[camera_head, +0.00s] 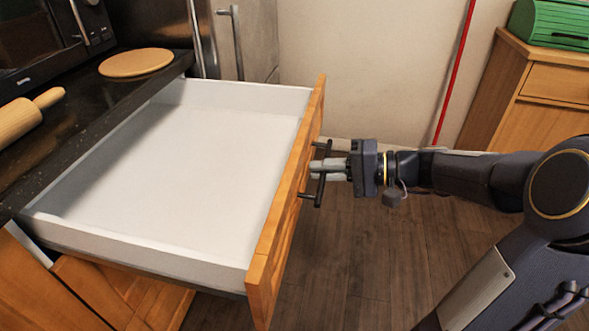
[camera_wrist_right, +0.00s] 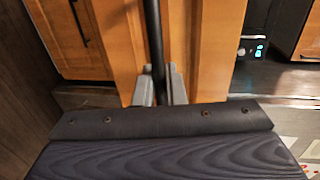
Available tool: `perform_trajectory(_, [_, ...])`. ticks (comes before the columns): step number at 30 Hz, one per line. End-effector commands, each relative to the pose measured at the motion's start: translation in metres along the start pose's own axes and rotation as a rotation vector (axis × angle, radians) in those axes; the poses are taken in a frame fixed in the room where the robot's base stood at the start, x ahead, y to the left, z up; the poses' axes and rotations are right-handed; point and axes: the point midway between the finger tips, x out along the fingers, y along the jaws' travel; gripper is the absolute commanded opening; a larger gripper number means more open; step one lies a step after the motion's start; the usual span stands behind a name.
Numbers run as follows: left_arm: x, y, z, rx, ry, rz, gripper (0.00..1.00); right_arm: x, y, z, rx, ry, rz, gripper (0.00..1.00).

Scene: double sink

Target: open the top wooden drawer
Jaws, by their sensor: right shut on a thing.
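The top wooden drawer (camera_head: 285,215) is pulled far out from under the dark counter in the head view. Its white interior (camera_head: 180,165) is empty. Its dark bar handle (camera_head: 320,178) is on the wooden front. My right gripper (camera_head: 318,170) is shut on the handle, coming from the right. In the right wrist view the gripper fingers (camera_wrist_right: 158,88) sit on both sides of the dark handle bar (camera_wrist_right: 155,45), in front of the wooden drawer front (camera_wrist_right: 212,50). My left gripper is not in view.
A rolling pin (camera_head: 28,115) and a round wooden board (camera_head: 136,62) lie on the dark counter (camera_head: 70,135). A microwave (camera_head: 45,40) stands at the upper left. A wooden cabinet (camera_head: 535,90) with a green bread box (camera_head: 550,22) is at the right. Open floor (camera_head: 370,250) lies before the drawer.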

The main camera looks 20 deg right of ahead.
Motion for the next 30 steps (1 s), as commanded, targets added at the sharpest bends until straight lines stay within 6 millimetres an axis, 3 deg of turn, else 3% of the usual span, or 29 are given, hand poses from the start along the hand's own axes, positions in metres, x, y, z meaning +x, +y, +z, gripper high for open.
perform_trajectory(3, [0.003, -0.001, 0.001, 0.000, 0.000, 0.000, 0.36, -0.020, 0.004, -0.003, -0.001, 0.011, 0.001, 0.00])
perform_trajectory(7, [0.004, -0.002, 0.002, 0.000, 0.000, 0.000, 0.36, -0.031, 0.006, -0.002, -0.002, 0.009, 0.001, 0.00])
perform_trajectory(21, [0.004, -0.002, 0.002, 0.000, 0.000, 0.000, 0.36, -0.037, 0.006, -0.002, -0.001, 0.009, 0.000, 0.00])
perform_trajectory(22, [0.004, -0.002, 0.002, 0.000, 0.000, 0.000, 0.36, -0.037, 0.006, -0.002, -0.001, 0.009, 0.001, 0.13])
perform_trajectory(25, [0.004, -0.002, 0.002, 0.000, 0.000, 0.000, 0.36, -0.037, 0.006, -0.001, -0.001, 0.007, 0.001, 0.26])
perform_trajectory(30, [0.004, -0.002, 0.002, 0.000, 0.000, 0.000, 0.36, -0.036, 0.006, 0.000, 0.000, 0.004, 0.001, 0.27])
